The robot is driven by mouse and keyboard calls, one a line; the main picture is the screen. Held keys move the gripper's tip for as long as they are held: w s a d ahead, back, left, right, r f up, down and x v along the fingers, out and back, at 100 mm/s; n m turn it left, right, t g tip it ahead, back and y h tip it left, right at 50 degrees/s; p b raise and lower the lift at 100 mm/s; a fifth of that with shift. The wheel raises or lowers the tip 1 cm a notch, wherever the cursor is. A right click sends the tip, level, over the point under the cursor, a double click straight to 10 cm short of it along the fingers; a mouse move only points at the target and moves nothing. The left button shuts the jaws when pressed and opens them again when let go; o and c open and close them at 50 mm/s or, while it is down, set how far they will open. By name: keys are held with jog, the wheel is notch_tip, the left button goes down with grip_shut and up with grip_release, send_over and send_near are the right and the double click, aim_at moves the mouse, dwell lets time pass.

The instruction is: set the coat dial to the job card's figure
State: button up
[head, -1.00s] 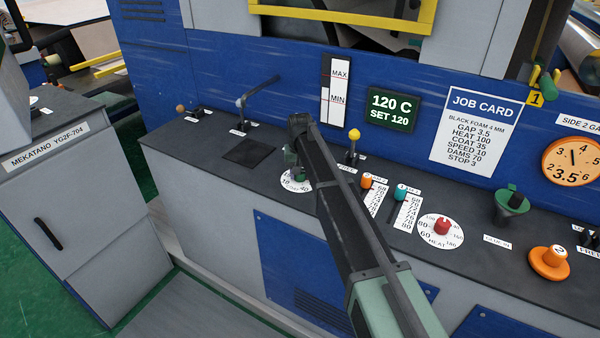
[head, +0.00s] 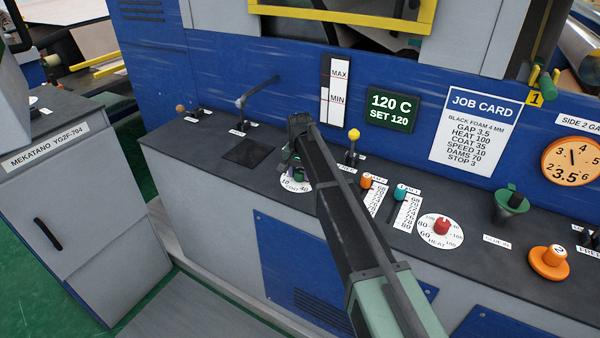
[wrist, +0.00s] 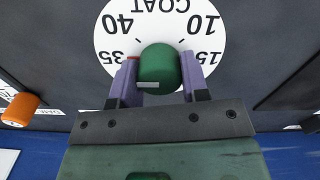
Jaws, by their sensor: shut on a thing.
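The coat dial (head: 296,183) is a white round plate on the dark console top, marked COAT. In the wrist view its plate (wrist: 177,38) shows 40, 35, 10 and 15, and a green knob (wrist: 158,68) stands at its middle. My gripper (wrist: 159,80) is shut on the green knob, one purple finger on each side. A red mark shows beside the 35, partly next to a finger. In the head view my gripper (head: 297,168) partly covers the dial and knob. The job card (head: 475,125) on the blue panel reads COAT 35.
A yellow-topped lever (head: 353,146) stands just right of my gripper. Further right are orange and teal sliders (head: 400,192), the red heat knob (head: 441,226) and a green knob (head: 512,201). A bent lever (head: 245,103) stands to the left.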

aim_at(300, 170)
jog(key=o, duration=0.9)
notch_tip(300, 170, up, 11)
jog(key=p, duration=1.1)
jog(key=shift+f, duration=0.1)
